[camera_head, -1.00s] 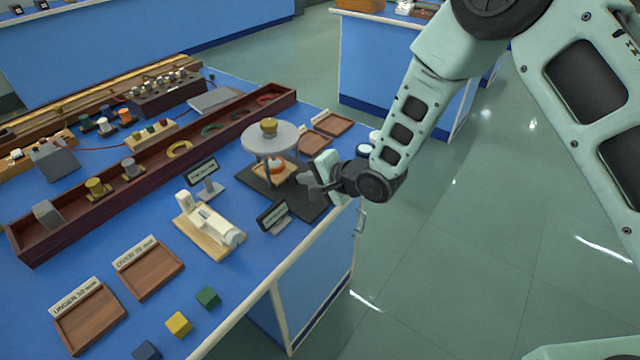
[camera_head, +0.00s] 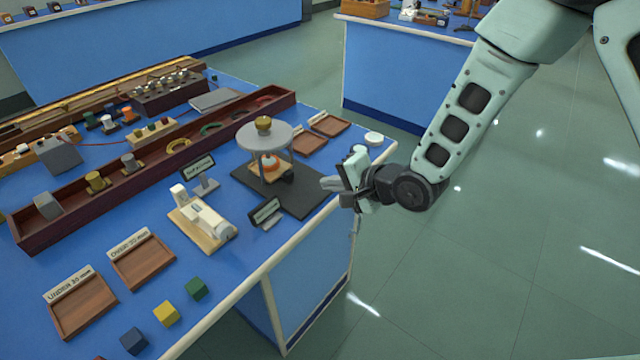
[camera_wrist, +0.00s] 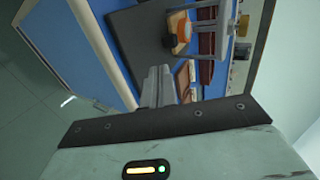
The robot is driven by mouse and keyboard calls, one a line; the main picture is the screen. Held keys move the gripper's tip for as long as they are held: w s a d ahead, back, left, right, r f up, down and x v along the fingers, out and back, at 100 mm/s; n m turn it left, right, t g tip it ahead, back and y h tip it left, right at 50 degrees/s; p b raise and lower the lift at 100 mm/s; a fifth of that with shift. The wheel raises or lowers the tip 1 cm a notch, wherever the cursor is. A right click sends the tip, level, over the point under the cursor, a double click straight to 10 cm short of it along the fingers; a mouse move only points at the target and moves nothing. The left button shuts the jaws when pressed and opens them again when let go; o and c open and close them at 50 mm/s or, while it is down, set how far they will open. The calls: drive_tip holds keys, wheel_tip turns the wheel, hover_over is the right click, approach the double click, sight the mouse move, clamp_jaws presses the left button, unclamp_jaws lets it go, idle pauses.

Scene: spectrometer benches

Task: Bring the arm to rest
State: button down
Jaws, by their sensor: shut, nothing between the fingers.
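My gripper (camera_head: 335,185) is at the right edge of the blue bench (camera_head: 75,205), beside the dark mat (camera_head: 305,198). Its fingers are together and hold nothing. In the wrist view the shut fingers (camera_wrist: 158,86) point over the bench edge. On the mat stands a stand with a round grey top (camera_head: 265,137) and a brass knob on it. An orange-and-white thing (camera_head: 270,165) sits under that top; it also shows in the wrist view (camera_wrist: 181,30). My forearm reaches in from the upper right.
Wooden trays (camera_head: 82,306) and blue, yellow and green cubes (camera_head: 166,313) lie at the front. Another blue bench (camera_head: 385,75) stands behind. Open floor (camera_head: 500,260) lies to the right.

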drive_tip(key=s+d+r+n+g+h, duration=0.2)
drive_tip(key=s+d+r+n+h, duration=0.1)
drive_tip(key=s, duration=0.6)
drive_tip(key=s+d+r+n+g+h, duration=0.3)
drive_tip(key=s+d+r+n, duration=0.2)
drive_tip(key=s, duration=0.5)
drive_tip(key=s+d+r+n+g+h, duration=0.2)
drive_tip(key=s+d+r+n, duration=0.3)
drive_tip(key=s, duration=0.5)
drive_tip(key=shift+s+r+n+h+p, duration=0.15)
drive_tip(key=shift+r+n+h+p, duration=0.35)
drive_tip(key=shift+n, duration=0.6)
